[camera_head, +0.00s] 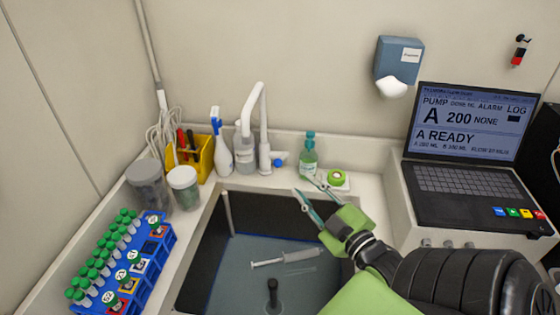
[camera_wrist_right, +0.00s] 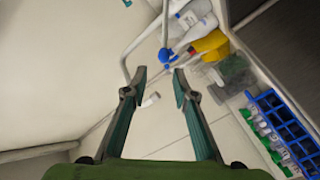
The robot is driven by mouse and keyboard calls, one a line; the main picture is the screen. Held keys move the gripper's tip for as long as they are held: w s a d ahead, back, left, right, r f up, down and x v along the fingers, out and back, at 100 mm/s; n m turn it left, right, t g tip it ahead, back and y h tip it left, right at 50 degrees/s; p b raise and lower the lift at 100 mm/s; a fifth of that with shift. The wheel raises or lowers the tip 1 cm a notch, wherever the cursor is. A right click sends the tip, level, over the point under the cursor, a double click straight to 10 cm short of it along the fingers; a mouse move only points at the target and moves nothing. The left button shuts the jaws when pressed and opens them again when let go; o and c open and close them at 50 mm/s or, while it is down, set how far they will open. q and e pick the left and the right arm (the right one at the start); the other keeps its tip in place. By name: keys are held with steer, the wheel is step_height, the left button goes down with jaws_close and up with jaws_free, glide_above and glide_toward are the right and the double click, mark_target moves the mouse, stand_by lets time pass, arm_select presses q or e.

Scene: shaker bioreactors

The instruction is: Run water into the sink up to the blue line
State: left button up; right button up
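The sink (camera_head: 335,207) is a dark basin holding water (camera_head: 235,290). The blue line (camera_head: 270,238) shows along its back and left walls, close to the water's edge; I cannot tell the exact gap. The white tap (camera_head: 262,125) stands behind the sink with a blue knob (camera_head: 279,162) low on its right. I see no clear stream from its spout. My right gripper (camera_head: 308,187) is open and empty over the sink's back right edge, apart from the knob. In the right wrist view, the gripper (camera_wrist_right: 160,76) has its fingers spread, with the blue knob (camera_wrist_right: 165,55) beyond them.
A syringe (camera_head: 287,258) and black upright piece (camera_head: 272,292) are in the sink. A spray bottle (camera_head: 219,150), green soap bottle (camera_head: 309,158) and green tape roll (camera_head: 335,177) stand behind. A blue tube rack (camera_head: 150,270) is left, a laptop (camera_head: 465,180) right.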

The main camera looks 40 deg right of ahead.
mark_target(279, 163)
steer(key=p+x, duration=0.1)
steer(key=x, duration=0.7)
steer(key=f+p+x, duration=0.1)
steer(key=x, duration=0.3)
steer(key=shift+w+d+f+p, duration=0.1)
steer(key=shift+w+p, duration=0.25)
steer(key=shift+w, duration=0.05)
steer(key=shift+w+d+f, duration=0.1)
steer(key=shift+w, duration=0.4)
arm_select(q)
steer(key=shift+w+d+r, duration=0.1)
steer(key=shift+r, duration=0.4)
steer(key=shift+w+d+r, duration=0.1)
steer(key=shift+r, duration=0.4)
